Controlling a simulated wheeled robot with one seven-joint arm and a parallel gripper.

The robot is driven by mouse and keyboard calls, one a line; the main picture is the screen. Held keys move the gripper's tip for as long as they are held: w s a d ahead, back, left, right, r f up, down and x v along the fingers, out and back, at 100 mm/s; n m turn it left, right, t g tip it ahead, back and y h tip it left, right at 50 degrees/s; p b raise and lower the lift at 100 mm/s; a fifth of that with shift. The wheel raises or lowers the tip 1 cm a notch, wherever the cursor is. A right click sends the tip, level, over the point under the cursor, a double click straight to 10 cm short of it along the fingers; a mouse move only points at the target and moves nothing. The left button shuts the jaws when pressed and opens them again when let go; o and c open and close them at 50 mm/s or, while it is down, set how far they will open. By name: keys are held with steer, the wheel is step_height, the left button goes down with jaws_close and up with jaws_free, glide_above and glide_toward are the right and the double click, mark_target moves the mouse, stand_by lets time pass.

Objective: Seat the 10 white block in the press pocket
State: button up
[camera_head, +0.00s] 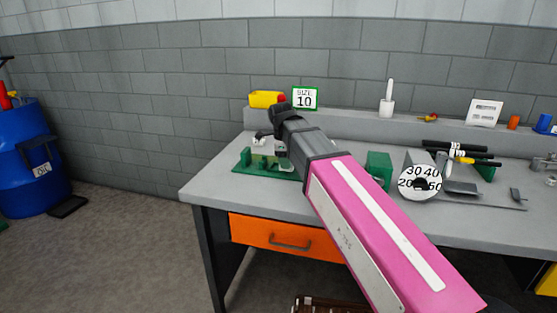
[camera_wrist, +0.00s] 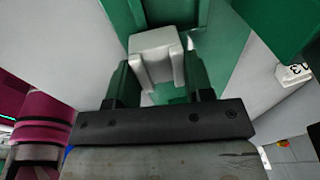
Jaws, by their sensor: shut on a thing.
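My gripper (camera_wrist: 158,72) is shut on a white block (camera_wrist: 152,42), which sits between its two fingers in the wrist view. No number is readable on the block. Green press walls (camera_wrist: 216,35) stand close around it; I cannot tell whether the block is in the pocket or just above it. In the head view the green press base (camera_head: 241,166) is at the left end of the bench, and my dark wrist covers much of the press. The fingertips are not clear there. A sign reading SIZE 10 (camera_head: 304,98) stands behind the press.
A second white block marked 13 (camera_wrist: 294,74) shows at the right in the wrist view. On the bench (camera_head: 218,180), a round dial (camera_head: 420,183), a green block (camera_head: 379,164) and black rods lie to the right. A yellow part (camera_head: 263,98) is behind the press.

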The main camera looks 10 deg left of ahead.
steer(key=w+a, duration=0.1)
steer(key=a, duration=0.1)
steer(key=w+a, duration=0.2)
steer(key=shift+s+d+f, duration=0.2)
steer(key=shift+s+f, duration=0.1)
steer(key=shift+f, duration=0.25)
steer(key=shift+c, duration=0.3)
steer(key=shift+f, duration=0.25)
steer(key=c, duration=0.3)
steer(key=o, duration=1.3)
steer(key=shift+r, duration=0.1)
steer(key=r, duration=0.4)
steer(key=s+a+r, duration=0.1)
steer(key=r, duration=0.6)
steer(key=shift+s+a+r, duration=0.15)
steer(key=shift+r, duration=0.25)
